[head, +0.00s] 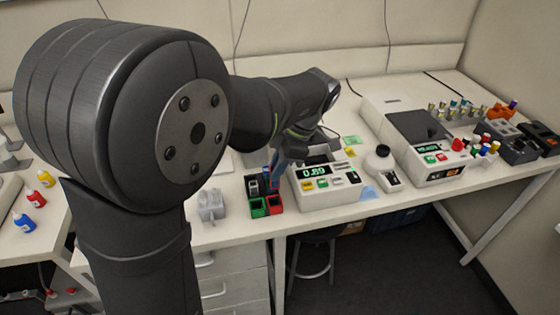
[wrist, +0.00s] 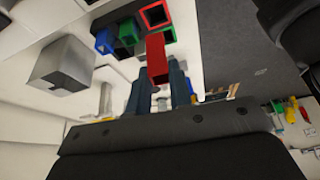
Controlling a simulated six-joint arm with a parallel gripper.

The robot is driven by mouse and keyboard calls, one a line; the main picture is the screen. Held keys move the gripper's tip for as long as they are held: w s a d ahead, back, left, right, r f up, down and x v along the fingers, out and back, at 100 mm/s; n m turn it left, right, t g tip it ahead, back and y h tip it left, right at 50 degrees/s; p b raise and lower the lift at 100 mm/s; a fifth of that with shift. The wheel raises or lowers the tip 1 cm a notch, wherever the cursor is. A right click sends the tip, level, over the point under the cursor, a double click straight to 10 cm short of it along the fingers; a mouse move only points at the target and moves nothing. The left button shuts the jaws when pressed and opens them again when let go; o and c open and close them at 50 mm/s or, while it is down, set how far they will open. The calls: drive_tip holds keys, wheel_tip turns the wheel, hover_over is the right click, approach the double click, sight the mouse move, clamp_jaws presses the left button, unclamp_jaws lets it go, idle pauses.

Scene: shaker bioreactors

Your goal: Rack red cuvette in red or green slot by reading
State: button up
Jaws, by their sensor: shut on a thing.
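The red cuvette (wrist: 157,58) is between the two fingers of my gripper (wrist: 161,84), which is shut on it; it sticks out past the fingertips. In the wrist view a red slot (wrist: 155,14) lies just beyond the cuvette, with a green slot (wrist: 126,31) to its left. In the head view the rack has a green front slot (head: 257,209) and a red front slot (head: 275,206).
A blue slot or holder (wrist: 104,40) is left of the green slot. A grey block (head: 210,206) stands left of the rack. A second instrument (head: 436,160) and several coloured-cap tubes stand at the right. The table's front edge is close to the rack.

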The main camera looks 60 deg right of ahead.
sight(276, 186)
drive_tip(key=shift+a+n, duration=0.25)
drive_tip(key=shift+n, duration=0.25)
drive_tip(key=shift+f, duration=2.35)
drive_tip(key=shift+f, duration=0.95)
drive_tip(key=shift+f, duration=0.8)
drive_tip(key=o, duration=0.8)
